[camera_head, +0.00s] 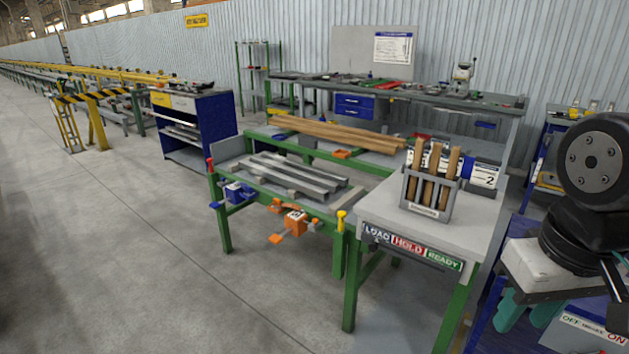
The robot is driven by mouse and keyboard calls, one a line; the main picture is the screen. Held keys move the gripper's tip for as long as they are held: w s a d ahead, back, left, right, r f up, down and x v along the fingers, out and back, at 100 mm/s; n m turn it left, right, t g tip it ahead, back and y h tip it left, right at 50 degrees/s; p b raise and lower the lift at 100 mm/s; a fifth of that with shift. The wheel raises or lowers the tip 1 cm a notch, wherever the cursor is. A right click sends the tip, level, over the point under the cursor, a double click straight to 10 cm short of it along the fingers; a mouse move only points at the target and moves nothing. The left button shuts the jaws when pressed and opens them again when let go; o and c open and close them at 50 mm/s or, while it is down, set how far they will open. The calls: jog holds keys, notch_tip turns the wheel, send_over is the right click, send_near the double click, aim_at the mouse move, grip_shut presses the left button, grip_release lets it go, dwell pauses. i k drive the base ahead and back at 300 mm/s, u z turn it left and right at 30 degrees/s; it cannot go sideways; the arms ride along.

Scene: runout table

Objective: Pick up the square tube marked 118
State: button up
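Several grey metal bars (302,172) lie on the green-framed runout table (232,173) in the middle of the view. Some are long and lie side by side, with shorter pieces across or beneath them. They look like square stock, but I cannot tell which are tubes. No number 118 is readable on any of them at this size. My gripper is not in view; only black joints of my arm show at the right edge.
A grey side table (375,205) holds a rack (427,193) of upright brown pieces and a sign reading LOAD HOLD READY (412,248). Long brown bars (335,134) lie behind. Orange (295,222) and blue (238,191) clamps sit at the front edge. Floor (130,250) at left is clear.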

aim_at(316, 191)
jog(key=z, duration=0.3)
jog(key=k, duration=0.3)
jog(key=u, duration=0.6)
jog(key=i, duration=0.65)
jog(key=u, duration=1.05)
jog(key=i, duration=1.85)
jog(key=z, duration=1.25)
jog(key=i, duration=0.7)
jog(key=z, duration=0.8)
